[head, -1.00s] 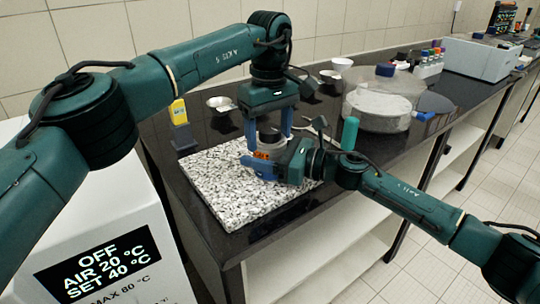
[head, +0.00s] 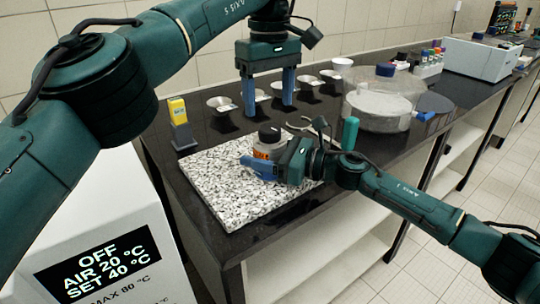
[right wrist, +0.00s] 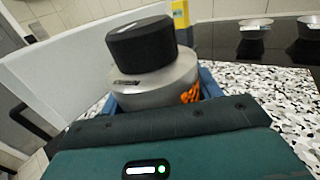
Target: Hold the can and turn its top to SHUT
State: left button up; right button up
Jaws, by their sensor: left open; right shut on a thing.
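The can (head: 264,150) stands upright on the speckled slab, a light metal body with an orange marking and a black round top (head: 269,133). In the right wrist view the can's grey body (right wrist: 158,84) and black top (right wrist: 141,42) show close up; a small mark on the shoulder is too small to read. My right gripper (head: 262,166) is shut around the can's body from the right. My left gripper (head: 268,108) is open and empty, pointing down above and behind the can, clear of the top.
The speckled slab (head: 225,198) lies on the black bench. A yellow-topped device (head: 181,125) stands at its back left, with several metal pans (head: 221,103) behind. A clear round vessel (head: 384,105) and a teal cylinder (head: 350,132) stand to the right.

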pick_arm(q)
jog(key=shift+r, duration=0.2)
pick_arm(e)
jog(key=o, duration=1.4)
